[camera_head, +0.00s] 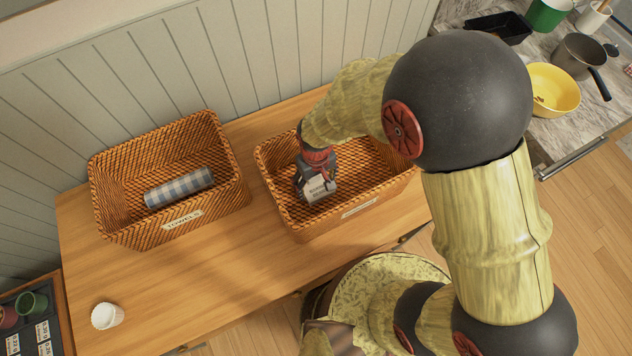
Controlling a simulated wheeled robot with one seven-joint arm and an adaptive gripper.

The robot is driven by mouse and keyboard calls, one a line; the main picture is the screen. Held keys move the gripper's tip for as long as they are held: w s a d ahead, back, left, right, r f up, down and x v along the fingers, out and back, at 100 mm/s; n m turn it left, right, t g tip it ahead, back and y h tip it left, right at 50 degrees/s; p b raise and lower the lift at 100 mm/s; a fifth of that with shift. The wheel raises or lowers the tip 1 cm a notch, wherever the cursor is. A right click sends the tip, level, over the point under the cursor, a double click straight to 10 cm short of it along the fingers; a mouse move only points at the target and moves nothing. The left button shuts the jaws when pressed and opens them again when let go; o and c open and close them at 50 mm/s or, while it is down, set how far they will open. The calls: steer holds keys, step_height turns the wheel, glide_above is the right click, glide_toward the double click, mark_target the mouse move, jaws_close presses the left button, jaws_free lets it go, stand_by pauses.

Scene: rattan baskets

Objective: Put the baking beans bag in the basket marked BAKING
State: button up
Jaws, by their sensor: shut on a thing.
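My gripper (318,186) is inside the right rattan basket (290,208), near its left end. It is shut on a small pale bag (318,188) with dark print, taken to be the baking beans bag. The bag is below the basket's rim; I cannot tell whether it touches the floor. The basket's front label (359,209) is too small to read. My arm hides part of the basket's back and right side. The left rattan basket (112,220) is marked TOWELS and holds a rolled blue-and-white checked cloth (180,187).
Both baskets stand on a wooden table (215,270) against a panelled wall. A small white cup-shaped thing (107,315) stands at the table's front left. A dark tray with cups (35,320) is at lower left. A yellow bowl (552,90) and pots are on the counter at upper right.

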mark_target(316, 184)
steer(key=shift+f, duration=0.15)
steer(key=o, duration=1.6)
steer(key=shift+o, duration=0.2)
step_height(316, 184, up, 13)
steer(key=p, duration=0.2)
steer(key=w+d+r+m+t, duration=0.1)
steer(key=d+r+m+t, duration=0.15)
steer(key=d+r, duration=0.9)
steer(key=s+d+r+m+t, duration=0.3)
steer(key=s+d+r, duration=0.5)
steer(key=d+r, duration=0.3)
steer(key=shift+s+d+r+m, duration=0.15)
steer(key=shift+s+r+m, duration=0.2)
steer(key=shift+r+m, duration=0.35)
